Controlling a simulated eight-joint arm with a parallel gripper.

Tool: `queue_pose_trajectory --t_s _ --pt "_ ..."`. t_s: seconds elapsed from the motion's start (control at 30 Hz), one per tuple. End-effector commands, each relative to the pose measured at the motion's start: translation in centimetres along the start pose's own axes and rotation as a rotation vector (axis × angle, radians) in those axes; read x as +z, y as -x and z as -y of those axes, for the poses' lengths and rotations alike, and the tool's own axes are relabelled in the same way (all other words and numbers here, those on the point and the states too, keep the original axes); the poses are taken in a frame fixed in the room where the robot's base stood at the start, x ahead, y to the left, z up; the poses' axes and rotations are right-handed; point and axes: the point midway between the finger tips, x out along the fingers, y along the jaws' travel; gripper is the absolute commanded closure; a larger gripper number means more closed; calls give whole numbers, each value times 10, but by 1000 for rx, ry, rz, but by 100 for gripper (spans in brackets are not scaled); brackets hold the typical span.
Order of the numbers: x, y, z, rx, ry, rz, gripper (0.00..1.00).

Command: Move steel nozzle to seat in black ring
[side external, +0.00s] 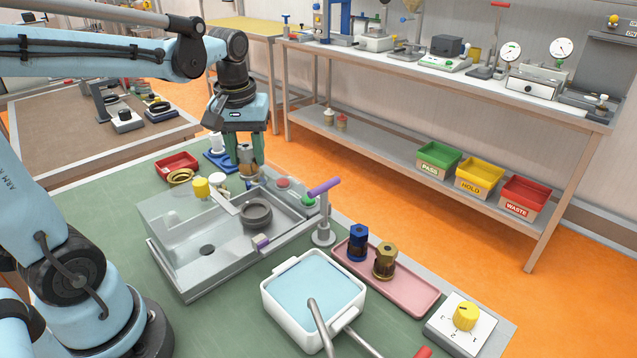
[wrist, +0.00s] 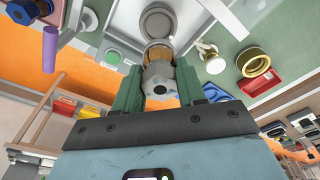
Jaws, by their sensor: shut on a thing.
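The steel nozzle (wrist: 160,84) is held between the green fingers of my gripper (wrist: 158,90). It is a grey hex body with a brownish band at its far end in the wrist view. In the side view my gripper (side external: 246,156) points down behind the grey basin, and the nozzle (side external: 248,172) shows only partly below the fingers. The black ring (side external: 257,215) sits inside the basin, in front of and lower in the picture than the nozzle. In the wrist view the ring (wrist: 157,19) shows beyond the nozzle's far end. The nozzle looks apart from the ring.
The grey basin (side external: 190,268) has raised walls. A purple-handled post (side external: 323,225) stands at its right corner. A pink tray (side external: 410,297) holds a blue and a brass fitting. A white tub (side external: 273,298) is in front.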

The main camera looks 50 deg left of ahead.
Motion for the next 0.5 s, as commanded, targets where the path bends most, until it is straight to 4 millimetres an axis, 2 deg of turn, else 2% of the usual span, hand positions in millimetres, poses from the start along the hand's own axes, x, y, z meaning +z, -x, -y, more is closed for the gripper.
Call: queue_pose_trajectory --t_s 0.1,0.5 --pt "1 -14 0 0 -1 0 96" --pt "4 -36 -1 0 -2 0 96"
